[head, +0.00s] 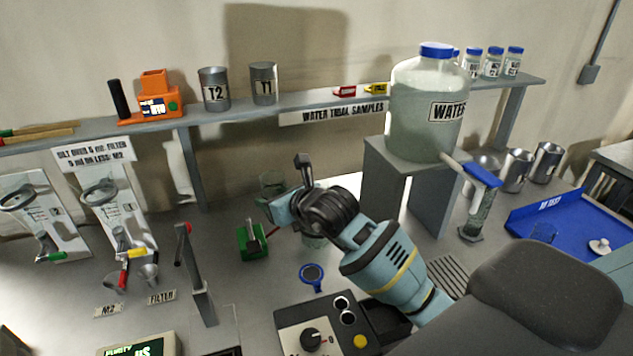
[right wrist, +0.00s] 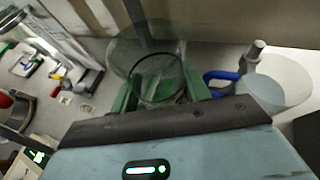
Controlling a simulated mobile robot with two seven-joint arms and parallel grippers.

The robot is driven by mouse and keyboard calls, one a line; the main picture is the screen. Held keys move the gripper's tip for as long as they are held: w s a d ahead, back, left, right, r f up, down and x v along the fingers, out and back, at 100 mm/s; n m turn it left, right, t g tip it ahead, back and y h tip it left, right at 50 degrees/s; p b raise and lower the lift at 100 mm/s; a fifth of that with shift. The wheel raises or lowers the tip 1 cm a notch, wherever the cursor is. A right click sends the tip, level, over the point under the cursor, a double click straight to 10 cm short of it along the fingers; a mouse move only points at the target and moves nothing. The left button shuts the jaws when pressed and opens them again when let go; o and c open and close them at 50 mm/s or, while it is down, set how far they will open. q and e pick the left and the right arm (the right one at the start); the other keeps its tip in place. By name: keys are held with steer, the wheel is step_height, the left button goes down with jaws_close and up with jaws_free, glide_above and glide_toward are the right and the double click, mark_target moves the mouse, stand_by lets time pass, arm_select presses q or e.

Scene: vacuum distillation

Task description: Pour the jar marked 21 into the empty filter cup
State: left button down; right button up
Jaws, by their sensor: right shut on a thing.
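My right gripper (head: 278,208) reaches over the middle of the counter from the right and is shut on a clear glass jar (head: 272,183). The jar also shows in the right wrist view (right wrist: 148,50), between the gripper's fingers (right wrist: 160,88). It looks raised above the counter. I cannot read a 21 on it, and I cannot tell its contents. A second clear vessel (head: 315,241) is partly hidden below my right wrist. A small blue-rimmed round item (head: 312,273) is on the counter nearer me. I cannot tell which of these is the filter cup. My left gripper is not in view.
A green block with a lever (head: 252,241) stands left of the clear vessel. An upright post (head: 197,275) and filter stands (head: 118,215) are farther left. A control box (head: 318,328) is in front. The large water bottle (head: 427,115) on its stand is behind right. A blue tray (head: 565,222) lies far right.

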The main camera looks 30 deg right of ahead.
step_height(320, 180, up, 9)
stand_by(0.9)
steer(key=s+a+f+n+y, duration=0.2)
steer(key=s+f, duration=0.3)
steer(key=s, duration=0.2)
steer(key=s+a+f+n+g+y, duration=0.1)
steer(key=s+f+y, duration=0.1)
steer(key=s+f, duration=0.3)
steer(key=s, duration=0.3)
steer(key=shift+a+n+g, duration=0.3)
steer(key=shift+a+n, duration=0.05)
steer(key=shift+n, duration=0.05)
steer(key=shift+f, duration=0.15)
